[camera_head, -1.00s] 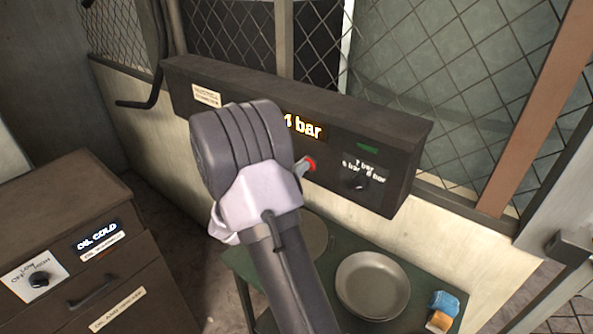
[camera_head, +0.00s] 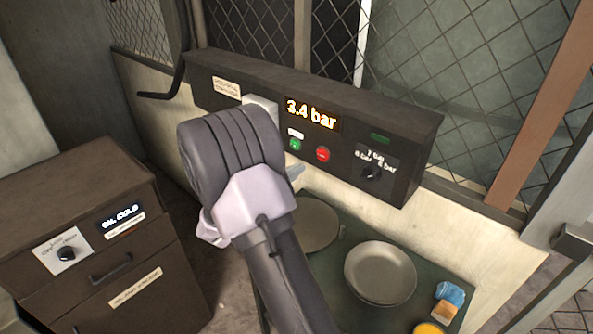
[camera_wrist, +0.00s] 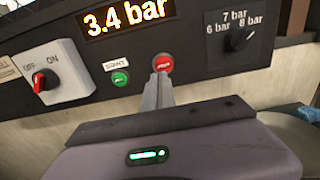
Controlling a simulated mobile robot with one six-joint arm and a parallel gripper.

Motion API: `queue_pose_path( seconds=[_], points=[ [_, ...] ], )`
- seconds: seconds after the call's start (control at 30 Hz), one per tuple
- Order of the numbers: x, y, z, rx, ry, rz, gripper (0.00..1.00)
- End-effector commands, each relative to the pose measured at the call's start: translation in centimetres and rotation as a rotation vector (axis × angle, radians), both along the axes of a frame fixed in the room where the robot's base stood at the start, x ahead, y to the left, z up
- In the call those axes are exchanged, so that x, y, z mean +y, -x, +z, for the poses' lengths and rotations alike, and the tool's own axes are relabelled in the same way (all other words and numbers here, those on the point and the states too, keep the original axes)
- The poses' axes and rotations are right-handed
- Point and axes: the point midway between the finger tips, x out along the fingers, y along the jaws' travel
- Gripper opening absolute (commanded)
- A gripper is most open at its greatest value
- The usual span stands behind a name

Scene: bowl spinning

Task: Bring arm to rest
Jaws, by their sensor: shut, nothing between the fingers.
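My arm reaches up through the middle of the head view and hides most of my gripper. A grey fingertip (camera_head: 296,172) shows beside the arm, below the control panel (camera_head: 225,75). In the wrist view my gripper (camera_wrist: 158,80) is shut and empty, its tips just below the red button (camera_wrist: 162,63). In the head view the red button (camera_head: 323,154) is clear of the fingertip. The green button (camera_wrist: 120,78) is left of it. The display (camera_head: 312,114) reads 3.4 bar.
An OFF/ON switch (camera_wrist: 42,78) and a pressure knob (camera_head: 371,172) are on the panel. Below stands a green table (camera_head: 345,232) with grey bowls (camera_head: 381,272), a blue-and-orange sponge (camera_head: 449,296) and a yellow item (camera_head: 428,328). A brown cabinet (camera_head: 60,200) stands at left.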

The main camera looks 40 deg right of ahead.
Motion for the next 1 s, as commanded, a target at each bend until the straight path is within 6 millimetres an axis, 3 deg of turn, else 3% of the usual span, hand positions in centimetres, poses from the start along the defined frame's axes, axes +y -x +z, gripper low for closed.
queue_pose_path(
  seconds=[0.43,0.5,0.57,0.67,0.7,0.77,0.8,0.9,1.0],
  points=[
    [0.0,0.1,0.1,-0.005,-0.003,-0.003,0.00],
    [0.3,1.3,0.9,-0.056,-0.037,-0.042,0.00],
    [1.1,3.9,2.2,-0.164,-0.115,-0.123,0.00],
    [4.9,10.6,3.4,-0.481,-0.353,-0.338,0.00],
    [7.4,13.3,3.1,-0.633,-0.475,-0.438,0.00],
    [12.1,16.4,2.2,-0.866,-0.672,-0.592,0.00],
    [15.7,17.9,1.6,-1.022,-0.814,-0.700,0.00],
    [24.6,19.5,1.1,-1.354,-1.159,-0.974,0.00],
    [31.2,19.8,2.4,-1.562,-1.437,-1.220,0.00]
  ],
)
